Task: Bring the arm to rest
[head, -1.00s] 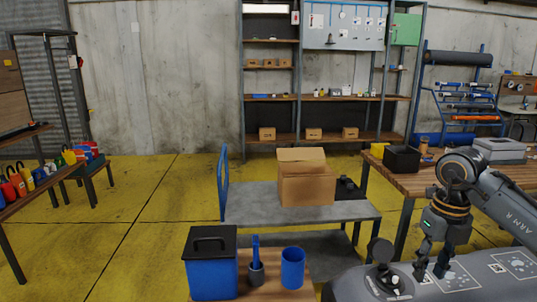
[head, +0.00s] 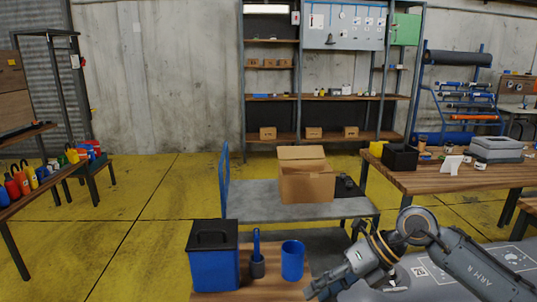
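My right gripper (head: 316,292) points down and left, at the boat's left end, beside the right edge of the small wooden table. Its fingers are small and partly at the picture's bottom edge, so I cannot tell whether they are open or shut. I see nothing clearly held in it. My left gripper is not in view.
The small table holds a blue lidded box (head: 213,262), a dark cup with a blue-handled tool (head: 257,262) and a blue cup (head: 292,260) near my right gripper. Behind is a grey cart (head: 250,200) with a cardboard box (head: 306,182). A wooden workbench (head: 430,180) stands right.

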